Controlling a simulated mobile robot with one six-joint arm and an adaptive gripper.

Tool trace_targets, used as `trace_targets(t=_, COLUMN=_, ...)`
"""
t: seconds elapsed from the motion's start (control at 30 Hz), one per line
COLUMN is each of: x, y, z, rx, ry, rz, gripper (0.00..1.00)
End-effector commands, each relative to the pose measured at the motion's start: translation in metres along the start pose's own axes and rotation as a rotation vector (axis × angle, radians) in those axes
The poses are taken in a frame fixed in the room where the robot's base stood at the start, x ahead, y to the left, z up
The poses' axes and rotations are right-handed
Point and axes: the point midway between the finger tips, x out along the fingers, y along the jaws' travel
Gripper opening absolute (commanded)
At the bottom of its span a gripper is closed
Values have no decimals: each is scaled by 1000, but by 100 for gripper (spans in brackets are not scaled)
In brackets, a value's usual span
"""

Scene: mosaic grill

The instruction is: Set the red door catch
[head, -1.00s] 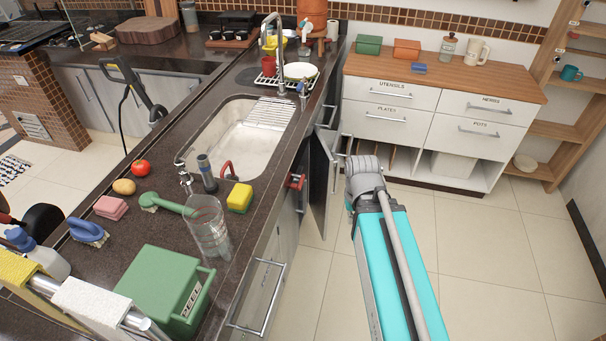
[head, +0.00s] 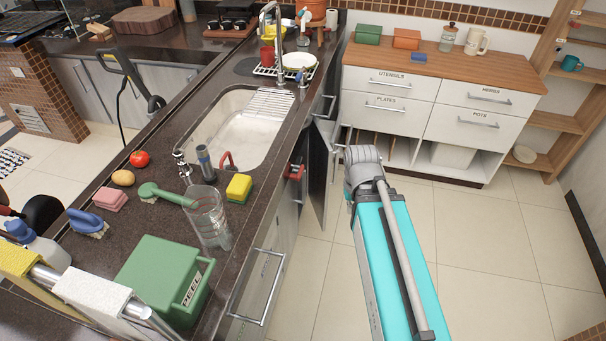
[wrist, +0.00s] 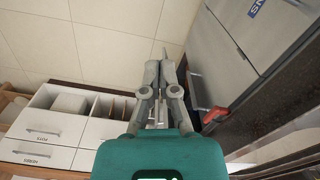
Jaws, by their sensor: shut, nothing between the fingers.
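The red door catch (head: 295,172) sits on the front of the sink counter, near the top of the cabinet fronts, beside a cabinet door (head: 319,170) that stands open. In the wrist view a red part (wrist: 214,116), which looks like the same catch, shows to the right of my gripper, by the dark counter edge. My gripper (wrist: 166,57) is shut and empty, its fingers close together and apart from the red part. In the head view my arm hides most of the gripper, near the open door. The catch's exact setting is too small to tell.
The dark counter (head: 150,230) holds a green bin (head: 160,280), a clear glass (head: 208,218) and sponges near its edge. A white drawer unit (head: 440,110) stands behind my arm. The tiled floor (head: 480,235) to the right is clear.

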Motion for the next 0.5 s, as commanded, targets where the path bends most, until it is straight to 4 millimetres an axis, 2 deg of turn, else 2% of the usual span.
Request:
trace_targets(t=0.07, x=0, y=0, z=0, rx=0, ry=0, rz=0, gripper=0)
trace_targets(t=0.27, x=4, y=-1, z=-2, rx=2, ry=0, rz=-13, gripper=35)
trace_targets(t=0.4, x=16, y=-6, z=-9, rx=10, ry=2, rz=-57, gripper=61)
trace_targets(t=0.43, x=19, y=-7, z=-11, rx=13, ry=3, rz=-71, gripper=66)
trace_targets(t=0.5, x=29, y=-11, z=-17, rx=20, ry=5, rz=-113, gripper=66)
